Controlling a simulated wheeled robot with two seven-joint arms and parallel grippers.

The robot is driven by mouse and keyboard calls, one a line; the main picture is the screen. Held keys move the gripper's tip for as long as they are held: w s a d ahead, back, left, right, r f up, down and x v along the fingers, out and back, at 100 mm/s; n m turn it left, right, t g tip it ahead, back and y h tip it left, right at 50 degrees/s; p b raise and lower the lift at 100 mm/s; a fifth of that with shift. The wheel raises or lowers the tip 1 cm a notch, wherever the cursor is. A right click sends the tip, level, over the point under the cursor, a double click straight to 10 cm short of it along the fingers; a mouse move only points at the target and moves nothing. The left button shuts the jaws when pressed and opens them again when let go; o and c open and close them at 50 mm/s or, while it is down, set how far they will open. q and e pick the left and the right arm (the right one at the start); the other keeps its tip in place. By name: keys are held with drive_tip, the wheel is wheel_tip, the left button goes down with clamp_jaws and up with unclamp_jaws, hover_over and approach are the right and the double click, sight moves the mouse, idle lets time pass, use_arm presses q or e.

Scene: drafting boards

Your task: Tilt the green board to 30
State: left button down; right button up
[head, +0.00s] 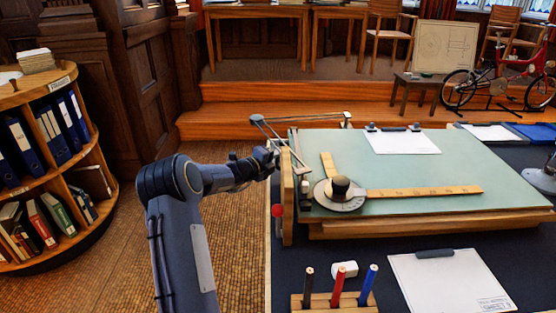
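The green board (400,172) lies on a wooden base on the dark table, at the right of the head view, and looks nearly flat. A drafting arm with a round black-knobbed head (340,192) and wooden rulers (425,191) rests on it. An upright wooden side piece (287,205) stands at its left edge, with a red knob (277,211) on its outer side. My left gripper (274,153) is at the board's far left corner, beside the top of the side piece. Its fingers are too small and dark to read. My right gripper is out of view.
A white sheet (402,142) is clipped on the board. In front are a wooden pen holder (334,302) with three pens, a white block (344,269) and a clipboard (450,282). A bookshelf (44,165) stands at left. Carpet is clear between it and the table.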

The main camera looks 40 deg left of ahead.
use_arm(q)
drive_tip(key=s+d+r+m+t+b, duration=0.1)
drive_tip(key=r+m+t+b, duration=0.1)
drive_tip(key=r, duration=0.4)
drive_tip(key=s+d+r+m+t+b, duration=0.1)
drive_tip(key=s+r+m+t+b, duration=0.1)
drive_tip(key=r, duration=0.5)
drive_tip(key=shift+s+d+r+h+b, duration=0.15)
drive_tip(key=shift+d+r+h+b, duration=0.15)
drive_tip(key=shift+d+b, duration=0.1)
drive_tip(key=shift+f, duration=0.1)
drive_tip(key=c, duration=1.4)
unclamp_jaws()
drive_tip(key=shift+s, duration=0.1)
drive_tip(key=v, duration=0.7)
drive_tip(key=shift+s+p, duration=0.3)
drive_tip(key=shift+s, duration=0.05)
